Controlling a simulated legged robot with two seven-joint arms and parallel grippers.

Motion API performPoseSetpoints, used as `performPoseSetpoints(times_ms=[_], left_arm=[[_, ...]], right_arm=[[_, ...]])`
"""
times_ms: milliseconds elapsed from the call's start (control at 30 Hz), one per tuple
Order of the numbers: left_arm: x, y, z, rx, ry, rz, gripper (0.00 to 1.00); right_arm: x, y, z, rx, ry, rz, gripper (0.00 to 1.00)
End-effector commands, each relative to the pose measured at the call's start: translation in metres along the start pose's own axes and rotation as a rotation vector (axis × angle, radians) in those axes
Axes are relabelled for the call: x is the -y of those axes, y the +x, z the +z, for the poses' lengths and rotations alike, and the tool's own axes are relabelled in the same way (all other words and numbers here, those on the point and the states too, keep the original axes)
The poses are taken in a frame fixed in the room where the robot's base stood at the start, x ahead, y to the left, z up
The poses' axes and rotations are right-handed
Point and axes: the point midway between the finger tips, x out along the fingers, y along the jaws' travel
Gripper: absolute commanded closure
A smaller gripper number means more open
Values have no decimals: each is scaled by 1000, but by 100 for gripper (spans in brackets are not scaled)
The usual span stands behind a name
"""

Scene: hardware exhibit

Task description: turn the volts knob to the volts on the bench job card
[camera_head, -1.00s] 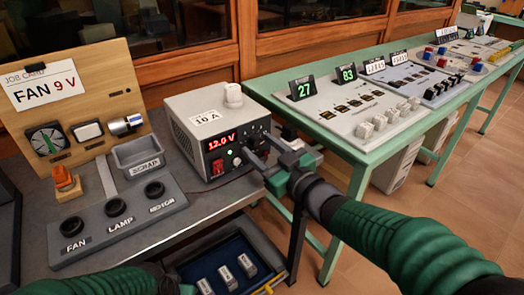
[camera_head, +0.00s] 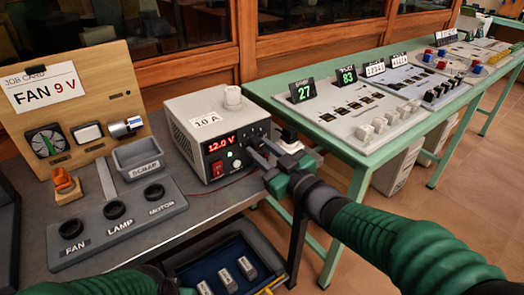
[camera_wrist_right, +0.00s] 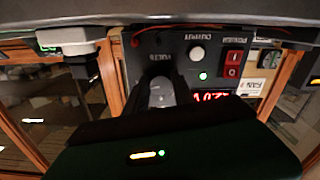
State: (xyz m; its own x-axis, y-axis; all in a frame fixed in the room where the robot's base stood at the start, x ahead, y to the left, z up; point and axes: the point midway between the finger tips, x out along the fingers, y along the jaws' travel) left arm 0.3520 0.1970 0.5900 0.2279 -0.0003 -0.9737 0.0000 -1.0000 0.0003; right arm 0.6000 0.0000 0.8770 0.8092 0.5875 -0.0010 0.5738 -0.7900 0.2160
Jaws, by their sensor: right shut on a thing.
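The job card (camera_head: 45,87) on the wooden board reads FAN 9 V. The grey power supply (camera_head: 195,130) stands on the bench, and its red display (camera_head: 220,143) reads 12.0 V. My right gripper (camera_head: 256,150) is at the right part of its front panel. In the right wrist view, which is upside down, its fingers (camera_wrist_right: 161,92) are shut around the volts knob (camera_wrist_right: 162,88), below the VOLTS label. The fingers hide much of the knob. My left forearm shows at the bottom of the head view, with its gripper out of view.
A grey panel (camera_head: 120,228) with FAN, LAMP and MOTOR sockets lies left of the supply, with a SCRAP bin (camera_head: 138,157) behind it. A blue-lined drawer (camera_head: 215,270) is below. A green table (camera_head: 362,150) with switch panels stands right.

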Motion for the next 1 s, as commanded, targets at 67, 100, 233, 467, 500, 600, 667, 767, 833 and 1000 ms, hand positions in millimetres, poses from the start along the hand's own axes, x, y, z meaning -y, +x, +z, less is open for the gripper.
performPoseSetpoints(times_ms=[67, 100, 233, 467, 500, 600, 667, 767, 833, 1000], left_arm=[[0, 3, 1, 0, 0, 0, 64], [0, 4, 1, 0, 0, 0, 64], [0, 8, 2, 0, 0, 0, 64], [0, 18, 4, 0, 0, 0, 64], [0, 20, 5, 0, 0, 0, 64], [0, 24, 6, 0, 0, 0, 64], [0, 26, 6, 0, 0, 0, 64], [0, 30, 7, 0, 0, 0, 64], [0, 32, 7, 0, 0, 0, 64], [0, 34, 8, 0, 0, 0, 64]], right_arm=[[0, 0, 1, 0, -34, 1, 100], [0, 0, 1, 0, -57, 1, 100], [-1, 0, 2, 0, -144, 1, 100], [-1, 0, 2, 0, -331, 0, 100], [-1, 0, 2, 0, -362, 0, 100], [-1, 0, 1, -2, -436, 0, 100], [-1, 0, 1, -1, -477, 0, 100], [-1, 0, 2, 0, -537, -1, 100], [-1, 0, 2, 1, -572, -2, 100], [-1, 0, 1, 0, -628, -2, 100]])
